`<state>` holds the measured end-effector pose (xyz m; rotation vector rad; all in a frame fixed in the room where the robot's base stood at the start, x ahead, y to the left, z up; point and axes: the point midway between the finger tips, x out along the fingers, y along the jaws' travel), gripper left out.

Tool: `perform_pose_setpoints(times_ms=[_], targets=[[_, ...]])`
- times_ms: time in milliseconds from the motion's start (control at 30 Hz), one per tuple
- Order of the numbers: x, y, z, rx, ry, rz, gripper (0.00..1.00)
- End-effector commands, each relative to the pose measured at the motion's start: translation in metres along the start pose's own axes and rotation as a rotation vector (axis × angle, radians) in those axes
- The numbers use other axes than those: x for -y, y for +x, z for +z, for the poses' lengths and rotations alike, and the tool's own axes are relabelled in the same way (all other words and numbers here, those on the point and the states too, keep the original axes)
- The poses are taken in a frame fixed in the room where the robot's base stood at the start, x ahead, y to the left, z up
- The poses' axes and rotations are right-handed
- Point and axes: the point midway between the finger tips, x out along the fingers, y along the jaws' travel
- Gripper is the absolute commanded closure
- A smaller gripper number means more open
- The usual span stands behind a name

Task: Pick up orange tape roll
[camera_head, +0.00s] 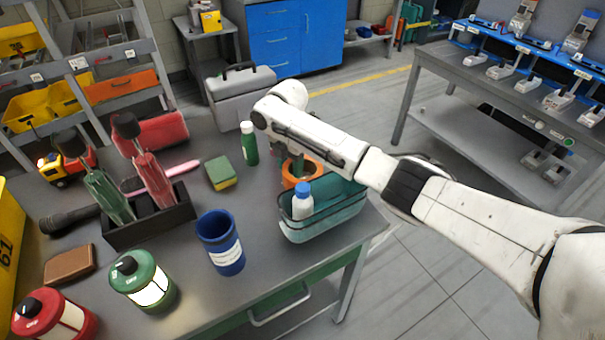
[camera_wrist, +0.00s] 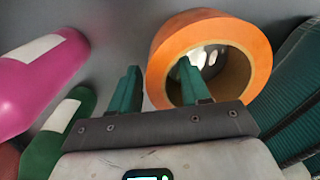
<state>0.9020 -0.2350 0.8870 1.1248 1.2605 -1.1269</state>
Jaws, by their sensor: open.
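The orange tape roll (camera_head: 289,181) is on the grey table, partly hidden behind my arm and the basket in the head view. In the wrist view the orange tape roll (camera_wrist: 228,29) fills the upper right, its hole facing the camera. My gripper (camera_wrist: 159,82) is open with teal fingers. The right finger overlaps the roll's hole and the left finger is outside its left side, so the roll's near-left wall lies between them in the picture. I cannot tell how deep the right finger reaches. In the head view my gripper (camera_head: 298,168) points down at the roll.
A teal basket (camera_head: 335,222) stands close by the roll, with a white blue-capped bottle (camera_head: 302,203). A green bottle (camera_head: 249,146), a sponge (camera_head: 220,175) and a blue cup (camera_head: 221,248) stand left. A pink labelled object (camera_wrist: 40,75) lies left in the wrist view.

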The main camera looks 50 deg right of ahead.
Motion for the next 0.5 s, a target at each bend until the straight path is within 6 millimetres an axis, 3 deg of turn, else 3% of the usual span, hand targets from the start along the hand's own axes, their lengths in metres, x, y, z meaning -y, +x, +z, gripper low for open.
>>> perform_pose_setpoints(times_ms=[200, 500], targets=[[-0.0001, 0.0004, -0.0003, 0.000, -0.001, 0.000, 0.55], [-0.0001, 0.0001, -0.0002, 0.000, 0.000, 0.000, 0.84]])
